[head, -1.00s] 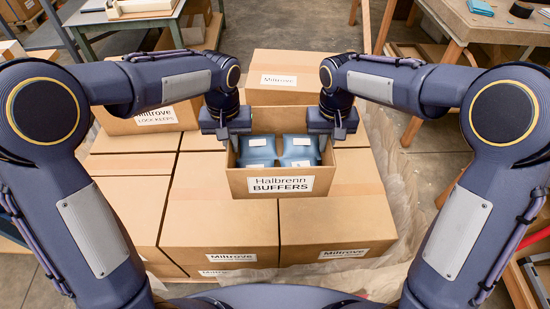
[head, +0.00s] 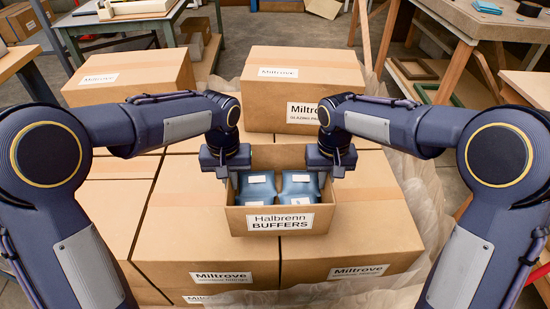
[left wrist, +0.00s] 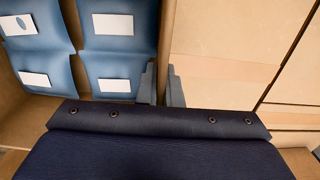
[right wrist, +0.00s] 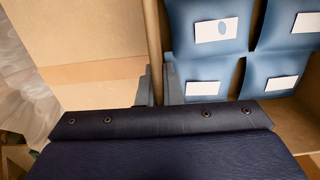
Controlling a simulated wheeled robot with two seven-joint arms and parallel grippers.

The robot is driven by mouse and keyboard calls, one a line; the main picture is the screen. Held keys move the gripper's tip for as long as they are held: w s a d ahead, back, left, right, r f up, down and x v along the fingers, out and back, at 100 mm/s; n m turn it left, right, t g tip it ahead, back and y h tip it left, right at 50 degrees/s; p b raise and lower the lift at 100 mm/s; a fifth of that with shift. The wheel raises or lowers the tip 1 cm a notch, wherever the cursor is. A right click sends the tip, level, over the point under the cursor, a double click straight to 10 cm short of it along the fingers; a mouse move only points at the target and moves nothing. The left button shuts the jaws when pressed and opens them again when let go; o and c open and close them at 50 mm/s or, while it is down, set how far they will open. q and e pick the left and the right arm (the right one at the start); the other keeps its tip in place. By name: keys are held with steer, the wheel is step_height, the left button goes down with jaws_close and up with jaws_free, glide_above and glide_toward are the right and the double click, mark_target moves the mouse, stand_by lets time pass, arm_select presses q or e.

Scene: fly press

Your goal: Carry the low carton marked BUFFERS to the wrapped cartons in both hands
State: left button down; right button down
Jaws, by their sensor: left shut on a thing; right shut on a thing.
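The low open carton marked BUFFERS (head: 280,220) is in the middle of the head view, with blue packs (head: 278,186) bearing white labels inside. My left gripper (head: 231,178) is shut on its left wall; in the left wrist view the fingers (left wrist: 160,85) straddle the wall. My right gripper (head: 330,174) is shut on its right wall, and the right wrist view shows those fingers (right wrist: 158,85) astride it too. The wrapped cartons (head: 205,255) form a flat layer beneath and around the carton. I cannot tell whether its base touches them.
Two taller cartons stand on the layer: one at the back centre (head: 335,85) and one at the back left (head: 105,85). Crumpled clear wrap (head: 432,200) hangs at the right edge. A workbench (head: 490,35) is at the back right, a green-grey table (head: 130,22) at the back left.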

mark_target(232, 192)
arm_select(q)
steer(key=shift+r, duration=0.1)
arm_select(e)
steer(key=shift+r, duration=0.1)
arm_select(q)
steer(key=shift+f, duration=0.2)
arm_select(e)
steer(key=shift+f, duration=0.2)
